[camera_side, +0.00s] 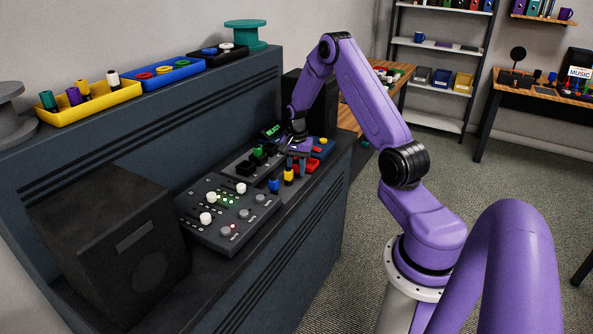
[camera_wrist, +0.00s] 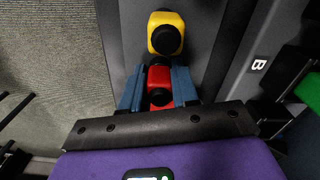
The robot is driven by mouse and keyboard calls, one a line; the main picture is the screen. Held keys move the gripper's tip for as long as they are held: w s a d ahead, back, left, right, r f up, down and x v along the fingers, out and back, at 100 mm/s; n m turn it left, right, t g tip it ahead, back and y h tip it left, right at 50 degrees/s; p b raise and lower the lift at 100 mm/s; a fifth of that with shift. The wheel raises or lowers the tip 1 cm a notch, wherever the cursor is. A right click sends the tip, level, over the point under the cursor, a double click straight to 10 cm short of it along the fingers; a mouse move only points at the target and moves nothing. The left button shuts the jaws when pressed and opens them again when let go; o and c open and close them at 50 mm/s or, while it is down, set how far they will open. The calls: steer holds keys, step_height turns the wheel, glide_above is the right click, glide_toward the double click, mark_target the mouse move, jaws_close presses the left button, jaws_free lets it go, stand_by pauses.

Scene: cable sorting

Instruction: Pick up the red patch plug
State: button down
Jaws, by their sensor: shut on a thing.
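The red patch plug (camera_wrist: 159,77) shows in the wrist view between the two blue fingers of my gripper (camera_wrist: 158,88). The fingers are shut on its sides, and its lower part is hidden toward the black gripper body. In the side view my gripper (camera_side: 299,160) is low over the right part of the console ledge; the plug there is hard to make out behind the fingers. A yellow plug (camera_wrist: 166,36) stands just beyond the red one in the wrist view. It also shows in the side view (camera_side: 289,175).
A blue plug (camera_side: 274,186) stands beside the yellow one. A mixer panel with white knobs (camera_side: 213,226) is to the left, and a black speaker (camera_side: 110,245) stands further left. Colored trays line the upper shelf.

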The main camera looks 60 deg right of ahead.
steer(key=shift+r, duration=1.4)
steer(key=s+a+r, duration=0.3)
steer(key=s+r, duration=0.3)
steer(key=r, duration=0.1)
steer(key=s+a+r, duration=0.4)
steer(key=s+r, duration=0.1)
steer(key=r, duration=0.3)
steer(key=shift+s+a, duration=0.3)
steer(key=shift+s, duration=0.05)
steer(key=shift+r, duration=0.1)
